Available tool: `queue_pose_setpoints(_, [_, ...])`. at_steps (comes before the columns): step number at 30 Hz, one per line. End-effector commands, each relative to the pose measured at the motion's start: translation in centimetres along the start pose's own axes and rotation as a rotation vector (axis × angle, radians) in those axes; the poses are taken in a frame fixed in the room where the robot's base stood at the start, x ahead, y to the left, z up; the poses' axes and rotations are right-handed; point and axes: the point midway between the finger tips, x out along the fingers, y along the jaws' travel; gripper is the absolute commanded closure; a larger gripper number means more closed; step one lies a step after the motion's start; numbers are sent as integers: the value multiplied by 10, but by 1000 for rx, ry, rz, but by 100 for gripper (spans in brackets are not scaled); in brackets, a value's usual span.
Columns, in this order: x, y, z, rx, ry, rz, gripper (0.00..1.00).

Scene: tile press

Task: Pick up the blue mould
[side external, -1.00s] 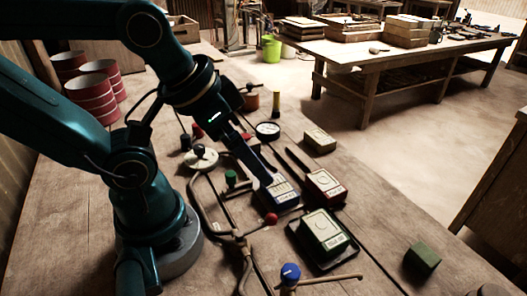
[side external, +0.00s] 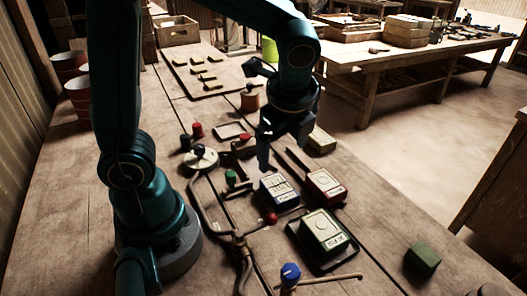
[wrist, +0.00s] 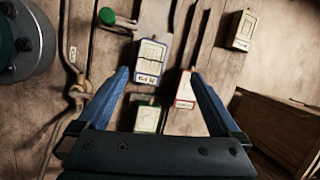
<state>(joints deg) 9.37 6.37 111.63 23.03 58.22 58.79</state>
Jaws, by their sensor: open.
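The blue mould (side external: 279,188), a block with a pale top and blue sides, rests on the bench among other moulds. It also shows in the wrist view (wrist: 151,58), near the top middle. My gripper (side external: 284,150) is open and empty, pointing down above and behind the mould in the side view. In the wrist view its fingertips (wrist: 160,75) are spread wide, with the blue mould between and just beyond them in the picture. I see no contact.
The red mould (side external: 325,187) sits right of the blue one. A green-sided mould (side external: 323,232) is nearer the camera and a cream mould (side external: 321,140) farther back. A green-knobbed lever (side external: 231,178) and a red-knobbed lever (side external: 271,218) stand close by. A green block (side external: 423,260) lies at right.

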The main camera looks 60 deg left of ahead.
Motion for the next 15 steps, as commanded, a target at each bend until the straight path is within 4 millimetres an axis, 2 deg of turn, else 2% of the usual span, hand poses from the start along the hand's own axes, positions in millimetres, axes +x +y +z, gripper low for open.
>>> queue_pose_setpoints(1, [11,-1,-6,64,-23,30,0])
queue_pose_setpoints(6, [38,0,-19,175,-73,97,0])
queue_pose_setpoints(15, [64,12,-24,214,-89,148,0])
